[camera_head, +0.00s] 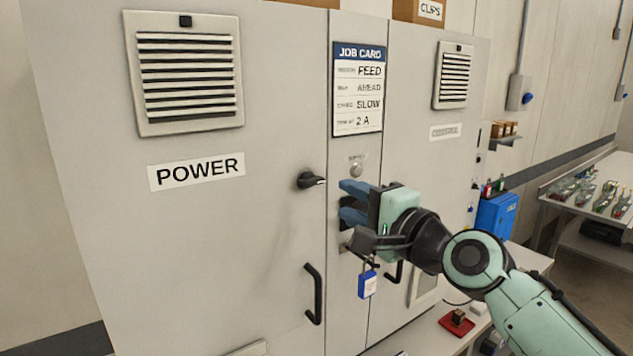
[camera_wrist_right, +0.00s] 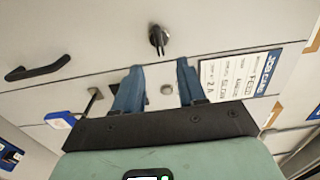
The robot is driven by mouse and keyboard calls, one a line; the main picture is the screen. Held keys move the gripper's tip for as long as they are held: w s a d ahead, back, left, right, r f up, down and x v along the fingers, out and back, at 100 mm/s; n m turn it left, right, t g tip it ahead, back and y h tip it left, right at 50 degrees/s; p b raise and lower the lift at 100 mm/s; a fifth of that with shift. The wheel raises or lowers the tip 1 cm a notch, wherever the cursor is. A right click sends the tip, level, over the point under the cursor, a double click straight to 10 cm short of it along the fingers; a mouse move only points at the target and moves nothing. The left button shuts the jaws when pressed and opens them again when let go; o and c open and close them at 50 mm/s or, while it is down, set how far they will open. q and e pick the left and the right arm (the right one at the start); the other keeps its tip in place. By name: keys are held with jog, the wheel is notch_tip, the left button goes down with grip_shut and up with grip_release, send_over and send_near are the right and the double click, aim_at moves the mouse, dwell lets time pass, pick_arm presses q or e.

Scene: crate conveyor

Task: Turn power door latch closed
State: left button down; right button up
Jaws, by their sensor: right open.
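The power door (camera_head: 220,240) is a grey cabinet door with a POWER label (camera_head: 197,171); it looks flush with the cabinet. Its black latch knob (camera_head: 311,180) sits near the door's right edge, its handle lying roughly level and pointing right. The latch also shows in the right wrist view (camera_wrist_right: 158,38), ahead of the fingertips and roughly centred between them. My right gripper (camera_head: 345,201) has blue fingers, open and empty, to the right of the latch and apart from it. The wrist view shows a clear gap between the fingertips (camera_wrist_right: 159,66). My left gripper is not in view.
A black door handle (camera_head: 313,294) stands out below the latch. A blue padlock (camera_head: 367,284) hangs below my right gripper. A job card (camera_head: 358,90) and a small round key switch (camera_head: 356,170) are on the middle panel. A bench with bottles (camera_head: 590,195) is at the right.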

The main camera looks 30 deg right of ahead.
aim_at(315, 183)
jog(key=w+p, duration=0.1)
jog(key=w, duration=0.5)
jog(key=w+p, duration=0.1)
jog(key=w, duration=0.3)
jog(key=shift+a+p, duration=0.3)
jog(key=shift+a, duration=0.05)
jog(key=shift+w+f, duration=0.1)
jog(key=shift+w, duration=0.3)
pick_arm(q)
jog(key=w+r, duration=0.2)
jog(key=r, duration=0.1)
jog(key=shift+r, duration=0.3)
pick_arm(e)
grip_shut()
